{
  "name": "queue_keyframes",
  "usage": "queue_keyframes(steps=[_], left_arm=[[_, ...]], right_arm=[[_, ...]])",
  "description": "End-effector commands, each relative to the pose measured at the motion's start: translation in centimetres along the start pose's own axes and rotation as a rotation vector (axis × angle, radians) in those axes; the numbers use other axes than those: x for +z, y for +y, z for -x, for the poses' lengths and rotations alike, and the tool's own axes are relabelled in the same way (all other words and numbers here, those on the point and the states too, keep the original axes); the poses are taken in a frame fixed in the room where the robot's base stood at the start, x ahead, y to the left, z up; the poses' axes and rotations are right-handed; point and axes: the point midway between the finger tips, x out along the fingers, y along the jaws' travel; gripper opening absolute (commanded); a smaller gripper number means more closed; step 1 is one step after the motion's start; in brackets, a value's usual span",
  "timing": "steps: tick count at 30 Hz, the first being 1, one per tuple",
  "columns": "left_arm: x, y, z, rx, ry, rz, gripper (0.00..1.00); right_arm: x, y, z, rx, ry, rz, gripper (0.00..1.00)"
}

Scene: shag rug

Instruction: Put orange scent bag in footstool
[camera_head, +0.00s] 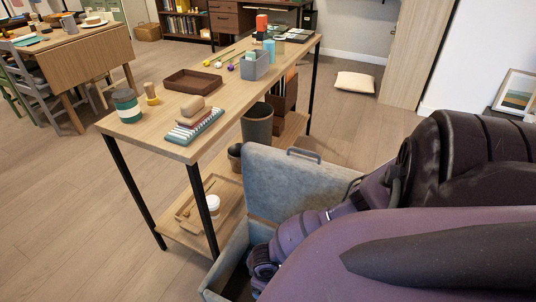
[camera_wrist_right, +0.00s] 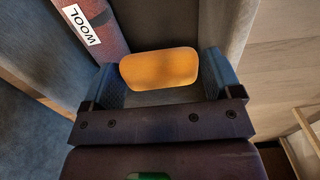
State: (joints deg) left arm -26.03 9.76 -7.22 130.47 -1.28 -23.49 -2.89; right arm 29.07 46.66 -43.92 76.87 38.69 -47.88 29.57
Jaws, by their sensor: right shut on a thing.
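The footstool is a grey-blue fabric box with its lid (camera_head: 290,185) raised, low in the middle of the head view; its open box rim (camera_head: 212,292) shows below the lid. My right arm reaches down into it, and the right gripper (camera_head: 262,268) is inside the opening. In the right wrist view, the orange scent bag (camera_wrist_right: 159,68) is between the fingers of my right gripper (camera_wrist_right: 160,78), which is shut on it. Grey fabric walls (camera_wrist_right: 40,100) surround it there. My left gripper is out of view.
A dark red item with a WOOL label (camera_wrist_right: 90,20) lies beside the gripper, upper left in the wrist view. A wooden console table (camera_head: 190,110) with a lower shelf stands left of the footstool. A pale cushion (camera_head: 355,82) lies on the floor behind.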

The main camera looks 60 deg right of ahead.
Motion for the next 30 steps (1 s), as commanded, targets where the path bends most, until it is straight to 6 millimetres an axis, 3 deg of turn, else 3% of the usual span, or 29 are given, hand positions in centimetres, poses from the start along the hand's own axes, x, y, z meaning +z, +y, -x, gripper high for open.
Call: queue_keyframes(steps=[8,19,24,30], left_arm=[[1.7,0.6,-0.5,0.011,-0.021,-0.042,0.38],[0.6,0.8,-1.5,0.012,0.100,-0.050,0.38],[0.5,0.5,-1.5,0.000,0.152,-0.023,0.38],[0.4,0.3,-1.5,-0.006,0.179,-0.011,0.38]], right_arm=[[0.8,0.0,-5.6,-0.002,-0.015,0.002,0.58],[0.9,0.0,-13.5,-0.001,-0.016,0.002,0.58],[0.6,0.0,-15.6,0.000,-0.008,0.001,0.58],[0.3,0.1,-16.5,0.000,-0.004,0.001,0.58]])
